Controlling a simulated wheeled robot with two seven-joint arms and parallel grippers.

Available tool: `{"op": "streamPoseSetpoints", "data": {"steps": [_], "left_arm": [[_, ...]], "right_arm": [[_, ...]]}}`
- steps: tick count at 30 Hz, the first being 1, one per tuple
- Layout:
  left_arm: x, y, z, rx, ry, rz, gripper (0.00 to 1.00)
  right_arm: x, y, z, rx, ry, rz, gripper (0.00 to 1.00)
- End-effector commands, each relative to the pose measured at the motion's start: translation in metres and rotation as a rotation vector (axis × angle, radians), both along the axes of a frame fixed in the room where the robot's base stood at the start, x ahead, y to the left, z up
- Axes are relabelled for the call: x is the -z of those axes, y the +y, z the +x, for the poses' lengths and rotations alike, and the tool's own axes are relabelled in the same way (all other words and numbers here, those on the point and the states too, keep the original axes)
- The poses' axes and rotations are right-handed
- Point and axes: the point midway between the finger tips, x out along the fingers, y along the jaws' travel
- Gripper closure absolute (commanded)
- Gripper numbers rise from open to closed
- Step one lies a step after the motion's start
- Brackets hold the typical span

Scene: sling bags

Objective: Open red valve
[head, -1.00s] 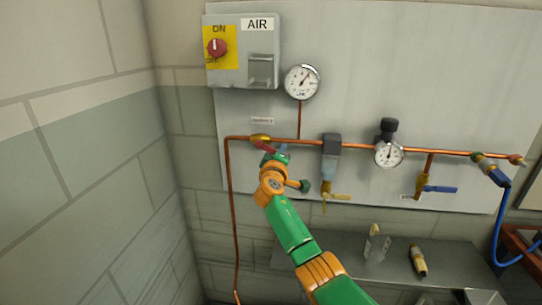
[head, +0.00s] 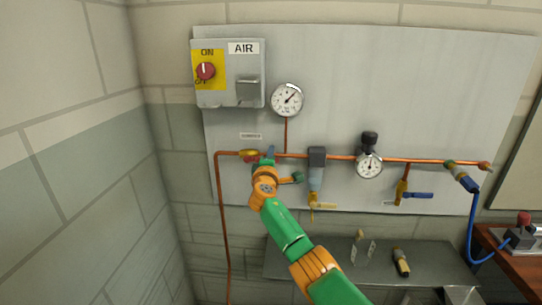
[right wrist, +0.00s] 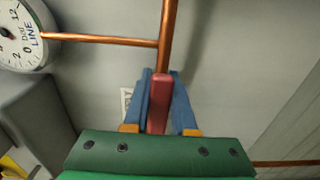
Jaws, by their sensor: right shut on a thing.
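The red valve handle (right wrist: 158,104) lies between the two blue fingers of my right gripper (right wrist: 159,82) in the right wrist view. The gripper is shut on it. The handle runs nearly in line with the copper pipe beyond it. In the head view my right gripper (head: 268,157) is at the pipe, just right of the brass valve body (head: 249,155). The handle is mostly hidden there by the gripper and the pipe. My left gripper is not in view.
The copper pipe (head: 335,157) runs along a grey wall panel. A gauge (head: 287,100) and a grey AIR switch box (head: 229,90) are above. A regulator gauge (head: 369,164) and blue-handled valve (head: 417,196) are to the right. A grey shelf (head: 330,264) is below.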

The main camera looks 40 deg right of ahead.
Motion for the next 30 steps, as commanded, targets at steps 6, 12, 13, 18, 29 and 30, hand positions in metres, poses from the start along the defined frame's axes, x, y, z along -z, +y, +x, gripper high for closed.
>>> {"op": "streamPoseSetpoints", "data": {"steps": [6, 12, 13, 18, 29, 30], "left_arm": [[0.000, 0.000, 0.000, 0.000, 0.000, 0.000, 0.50], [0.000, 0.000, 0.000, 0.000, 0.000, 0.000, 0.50], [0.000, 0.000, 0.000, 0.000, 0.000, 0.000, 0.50], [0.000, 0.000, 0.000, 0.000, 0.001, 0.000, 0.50], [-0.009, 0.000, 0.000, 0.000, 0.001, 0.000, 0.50], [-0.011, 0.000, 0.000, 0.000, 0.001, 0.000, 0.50]], "right_arm": [[-0.003, 0.000, 0.000, 0.000, -0.001, -0.007, 1.00], [-0.003, -0.001, 0.000, 0.000, -0.002, -0.006, 0.49], [-0.003, 0.000, 0.000, 0.000, -0.003, -0.006, 0.45], [-0.002, 0.000, 0.000, 0.001, -0.001, -0.004, 0.45], [-0.004, 0.014, -0.012, -0.001, -0.002, -0.006, 0.45], [-0.003, 0.018, -0.016, -0.002, 0.000, -0.005, 0.45]]}}
